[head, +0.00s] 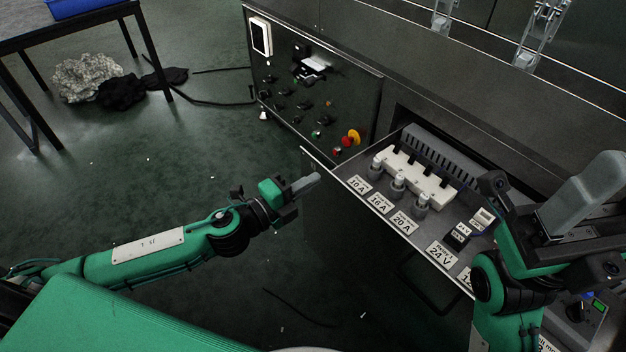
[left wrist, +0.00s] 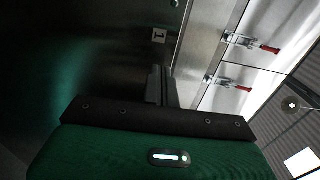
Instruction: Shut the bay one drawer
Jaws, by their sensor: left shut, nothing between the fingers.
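The drawer (head: 345,177) stands pulled out of the dark machine front in the head view. It holds fuse-like posts, a white terminal block and labels such as 10 A, 16 A, 20 A and 24 V. My left gripper (head: 307,184) is shut and empty, in front of the drawer's face near its left end; I cannot tell whether it touches. In the left wrist view its shut fingers (left wrist: 160,88) point at a dark panel (left wrist: 110,65) with a small label marked I (left wrist: 158,36). My right gripper (head: 598,188) is over the drawer's right end and hides part of it; its jaw opening is unclear.
A control panel (head: 310,95) with knobs and a red-and-yellow button stands left of the drawer. A dark table (head: 60,28) and crumpled cloths (head: 90,78) are at the upper left. Red-handled latches (left wrist: 255,45) show in the left wrist view. Floor left of the drawer is mostly clear.

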